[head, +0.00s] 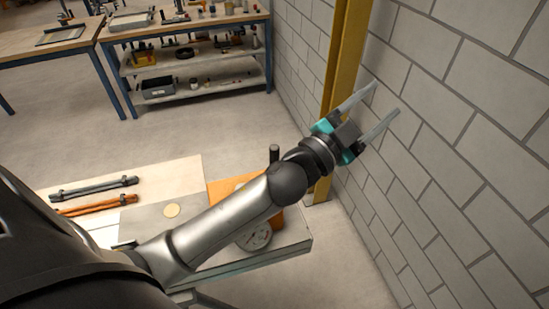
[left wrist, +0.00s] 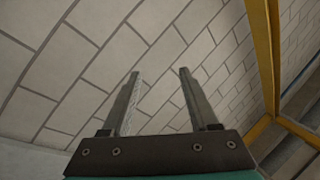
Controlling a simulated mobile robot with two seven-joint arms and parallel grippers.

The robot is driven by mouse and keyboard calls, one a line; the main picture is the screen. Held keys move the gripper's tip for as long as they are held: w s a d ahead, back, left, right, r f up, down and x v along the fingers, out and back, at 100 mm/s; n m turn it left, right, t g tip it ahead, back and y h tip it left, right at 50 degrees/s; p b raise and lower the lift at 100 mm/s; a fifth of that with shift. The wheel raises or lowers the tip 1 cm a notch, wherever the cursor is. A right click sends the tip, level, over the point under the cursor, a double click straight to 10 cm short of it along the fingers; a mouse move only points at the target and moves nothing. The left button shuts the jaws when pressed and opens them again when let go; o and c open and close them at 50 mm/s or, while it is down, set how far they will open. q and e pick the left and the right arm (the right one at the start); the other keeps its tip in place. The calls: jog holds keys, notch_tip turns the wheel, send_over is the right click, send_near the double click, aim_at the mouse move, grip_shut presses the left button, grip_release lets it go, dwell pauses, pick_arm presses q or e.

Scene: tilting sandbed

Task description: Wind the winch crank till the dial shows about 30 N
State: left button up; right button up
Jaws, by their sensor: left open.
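My left gripper (head: 372,112) is open and empty, raised in front of the block wall. In the left wrist view its two fingers (left wrist: 158,90) stand apart with only wall between them. The dial (head: 254,237) is a round white gauge, partly covered by my left forearm, and I cannot read it. An orange housing (head: 222,188) stands on the bench, mostly hidden behind the same arm. A dark upright knob (head: 274,153) rises beside the arm; it may be the crank's handle, but the rest of it is hidden. My right gripper is not in view.
The block wall (head: 440,110) and a yellow post (head: 345,60) are close to my left gripper. A grey bar (head: 95,188) and an orange bar (head: 97,204) lie on the bench (head: 180,172). A shelved workbench (head: 190,65) stands farther back, with open floor between.

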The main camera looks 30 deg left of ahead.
pick_arm(q)
jog(key=s+d+r+m+g+h, duration=0.1)
jog(key=d+r+m+g+h, duration=0.3)
jog(key=d+m+h, duration=0.35)
jog(key=m+g+y+p, duration=0.1)
jog(key=m+g+y, duration=0.8)
jog(key=g+y, duration=0.65)
send_over(274, 160)
jog(key=shift+h, duration=0.4)
jog(key=f, duration=0.7)
jog(key=w+f, duration=0.1)
jog(key=f, duration=0.3)
jog(key=shift+a+f, duration=0.1)
jog(key=shift+a, duration=0.25)
notch_tip(274, 160, down, 14)
jog(key=shift+d+f+p, duration=0.1)
jog(key=shift+f+p, duration=0.1)
jog(key=shift+p, duration=0.4)
